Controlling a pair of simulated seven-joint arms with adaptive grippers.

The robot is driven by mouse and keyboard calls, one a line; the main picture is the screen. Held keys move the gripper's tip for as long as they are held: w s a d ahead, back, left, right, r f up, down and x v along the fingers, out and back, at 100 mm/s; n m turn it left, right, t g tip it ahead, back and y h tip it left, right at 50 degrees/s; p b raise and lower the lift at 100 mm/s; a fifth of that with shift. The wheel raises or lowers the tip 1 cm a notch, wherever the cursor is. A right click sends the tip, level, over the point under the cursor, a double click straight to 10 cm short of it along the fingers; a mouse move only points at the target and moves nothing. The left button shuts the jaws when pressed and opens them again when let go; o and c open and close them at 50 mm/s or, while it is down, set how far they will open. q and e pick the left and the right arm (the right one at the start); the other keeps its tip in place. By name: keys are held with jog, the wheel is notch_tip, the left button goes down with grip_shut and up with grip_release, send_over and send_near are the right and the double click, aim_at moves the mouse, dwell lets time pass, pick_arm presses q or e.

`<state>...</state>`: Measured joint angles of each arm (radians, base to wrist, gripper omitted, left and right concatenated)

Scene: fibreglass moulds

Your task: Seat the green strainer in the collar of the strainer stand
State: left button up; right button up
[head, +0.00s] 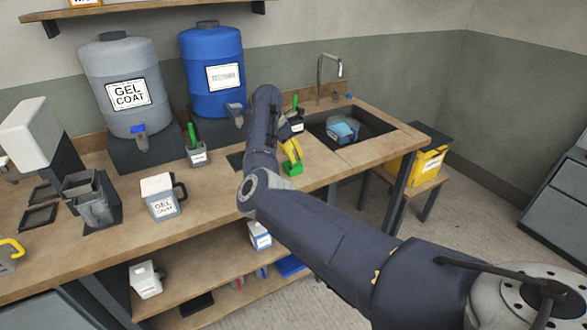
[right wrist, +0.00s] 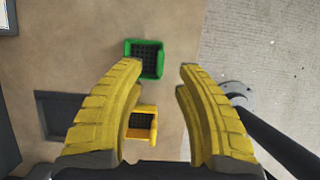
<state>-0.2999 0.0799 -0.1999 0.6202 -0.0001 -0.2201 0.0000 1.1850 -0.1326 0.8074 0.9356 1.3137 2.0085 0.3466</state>
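The green strainer (right wrist: 145,58) is a small square green frame with dark mesh. It lies on the worktop near its front edge, and in the head view it shows as a green patch (head: 293,169) just below my right gripper (head: 290,153). In the right wrist view my right gripper (right wrist: 162,70) has its two yellow fingers wide apart with nothing held. The strainer lies beyond the fingertips, left of the middle of the gap. I cannot tell which thing is the strainer stand; my right arm hides part of the worktop. My left gripper is not in view.
A similar yellow strainer (right wrist: 141,123) lies close by, partly behind the left finger. A dark square (right wrist: 65,115) is on the worktop left of it. A gel coat jug (head: 163,197) and grey containers (head: 97,210) stand left. The sink (head: 350,130) is behind right.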

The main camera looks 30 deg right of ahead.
jog(key=shift+x, duration=2.55)
jog(key=shift+a, duration=0.1)
grip_shut()
